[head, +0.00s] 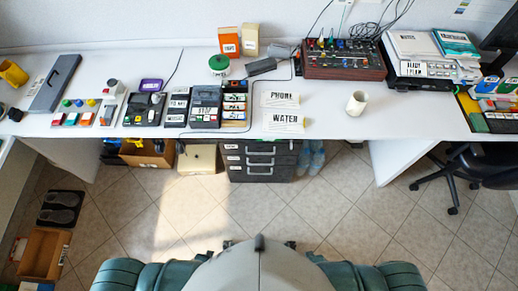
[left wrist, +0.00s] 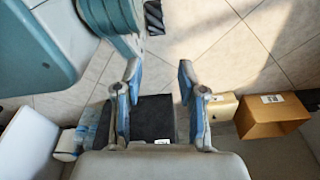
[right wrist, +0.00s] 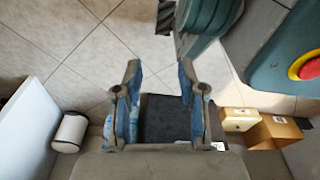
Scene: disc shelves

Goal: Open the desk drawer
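The desk drawer unit (head: 233,172) is a dark cabinet with several stacked drawers under the middle of the white desk (head: 330,122). Its drawers have silver bar handles (head: 261,161) and white labels, and they look shut. The dark unit also shows in the left wrist view (left wrist: 152,115) and in the right wrist view (right wrist: 165,115), beyond the fingers and partly hidden by them. My left gripper (left wrist: 158,69) is open and empty. My right gripper (right wrist: 160,68) is open and empty. Neither gripper shows in the head view.
A beige bin (head: 197,160) and a cardboard box (head: 148,155) stand left of the unit; blue bottles (head: 311,158) stand right of it. A white desk panel (head: 398,160) and a black chair (head: 465,170) are farther right. The tiled floor before the unit is clear.

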